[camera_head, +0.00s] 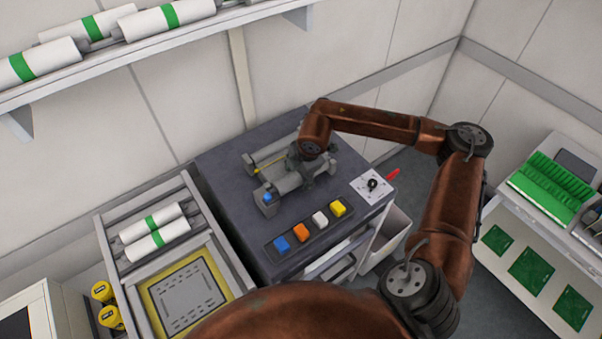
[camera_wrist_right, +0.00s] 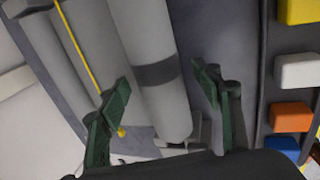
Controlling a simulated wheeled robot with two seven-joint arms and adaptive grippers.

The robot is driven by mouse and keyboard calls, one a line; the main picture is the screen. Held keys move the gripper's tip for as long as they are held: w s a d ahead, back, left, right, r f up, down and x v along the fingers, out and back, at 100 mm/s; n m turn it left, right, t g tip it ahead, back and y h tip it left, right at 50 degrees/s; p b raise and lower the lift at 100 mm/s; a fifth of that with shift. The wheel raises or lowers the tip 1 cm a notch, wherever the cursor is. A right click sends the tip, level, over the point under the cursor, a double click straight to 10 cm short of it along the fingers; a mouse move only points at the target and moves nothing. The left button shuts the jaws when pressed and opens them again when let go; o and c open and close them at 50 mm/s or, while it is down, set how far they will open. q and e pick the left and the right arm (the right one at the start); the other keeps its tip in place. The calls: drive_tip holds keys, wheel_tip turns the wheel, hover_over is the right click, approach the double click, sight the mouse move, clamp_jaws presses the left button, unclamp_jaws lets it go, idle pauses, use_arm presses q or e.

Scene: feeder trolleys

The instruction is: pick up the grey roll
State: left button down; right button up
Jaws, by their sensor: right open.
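The grey roll (camera_wrist_right: 153,70), light grey with a dark grey band, lies in the wrist view between the two green fingers of my right gripper (camera_wrist_right: 161,80). The fingers are open, one on each side of it, with a visible gap on the right side. I cannot tell how far above the roll they are. In the head view the roll (camera_head: 287,185) sits in a grey holder on the dark cart top, partly hidden by my right wrist. My left gripper is not in view.
Blue, orange, white and yellow buttons (camera_head: 310,229) line the front of the dark cart (camera_head: 228,178). White rolls with green bands lie on a wall shelf (camera_head: 110,68) and the left trolley (camera_head: 107,226). Green boards (camera_head: 530,270) stand at right. A yellow rod (camera_wrist_right: 75,45) runs beside the roll.

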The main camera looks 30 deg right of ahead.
drive_tip(key=shift+f, duration=0.1)
drive_tip(key=c, duration=1.4)
